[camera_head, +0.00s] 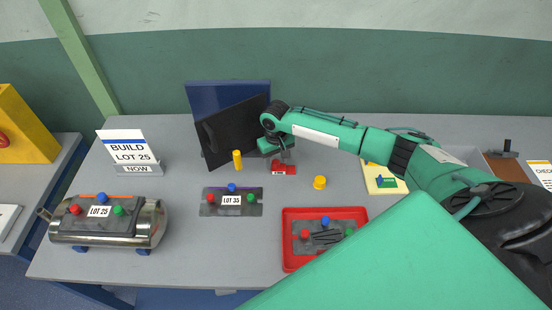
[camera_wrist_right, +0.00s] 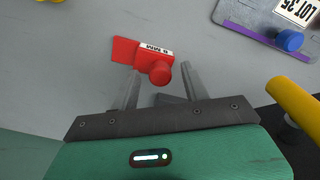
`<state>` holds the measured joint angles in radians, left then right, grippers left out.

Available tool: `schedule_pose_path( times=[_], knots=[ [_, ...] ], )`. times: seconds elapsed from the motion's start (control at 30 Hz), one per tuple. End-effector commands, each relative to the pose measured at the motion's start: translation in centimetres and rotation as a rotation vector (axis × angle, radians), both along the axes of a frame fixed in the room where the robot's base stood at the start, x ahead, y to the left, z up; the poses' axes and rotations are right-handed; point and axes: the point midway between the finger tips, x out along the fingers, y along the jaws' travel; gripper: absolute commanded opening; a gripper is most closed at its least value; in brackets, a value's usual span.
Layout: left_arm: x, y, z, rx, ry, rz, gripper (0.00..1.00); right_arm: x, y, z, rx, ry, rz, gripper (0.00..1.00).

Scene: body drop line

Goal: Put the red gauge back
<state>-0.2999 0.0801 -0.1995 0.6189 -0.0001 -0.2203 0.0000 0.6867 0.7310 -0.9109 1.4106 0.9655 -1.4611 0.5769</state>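The red gauge (camera_head: 284,169) lies on the grey table, near the middle, in front of the black panel. In the right wrist view the gauge (camera_wrist_right: 126,51) shows a flat red plate, a white label ending in "MM" and a round red knob. My right gripper (camera_head: 284,156) is just above and behind the gauge in the head view. In the right wrist view my right gripper (camera_wrist_right: 162,85) has its two fingers apart, with the knob near the gap between their tips. Nothing is clamped. My left gripper is not in view.
A LOT 35 plate (camera_head: 230,208) lies in front left of the gauge. A yellow post (camera_head: 237,160) and a yellow knob (camera_head: 320,183) stand either side. A red tray (camera_head: 290,262) holds a grey plate. A LOT 25 cylinder (camera_head: 150,232) and BUILD LOT 25 sign (camera_head: 128,152) are left.

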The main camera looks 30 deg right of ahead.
Motion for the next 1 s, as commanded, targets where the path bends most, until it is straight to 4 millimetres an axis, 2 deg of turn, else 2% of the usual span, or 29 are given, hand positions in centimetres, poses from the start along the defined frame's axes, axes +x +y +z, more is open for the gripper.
schedule_pose_path(
  times=[0.23,0.37,0.47,0.8,1.0],
  knots=[
    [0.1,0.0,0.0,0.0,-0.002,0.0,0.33,0.0,0.0,0.1,0.0,-0.001,0.0,0.46],
    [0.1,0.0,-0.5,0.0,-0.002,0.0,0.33,0.1,0.0,0.9,0.0,-0.002,0.001,0.46],
    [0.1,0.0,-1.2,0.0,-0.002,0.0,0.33,0.1,-0.1,2.4,0.0,-0.004,0.001,0.46],
    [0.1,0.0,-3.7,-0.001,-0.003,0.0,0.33,0.1,0.0,9.5,0.001,-0.004,0.0,0.46],
    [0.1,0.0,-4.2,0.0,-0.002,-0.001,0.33,0.1,0.0,11.8,0.001,-0.002,0.0,0.46]
  ],
)
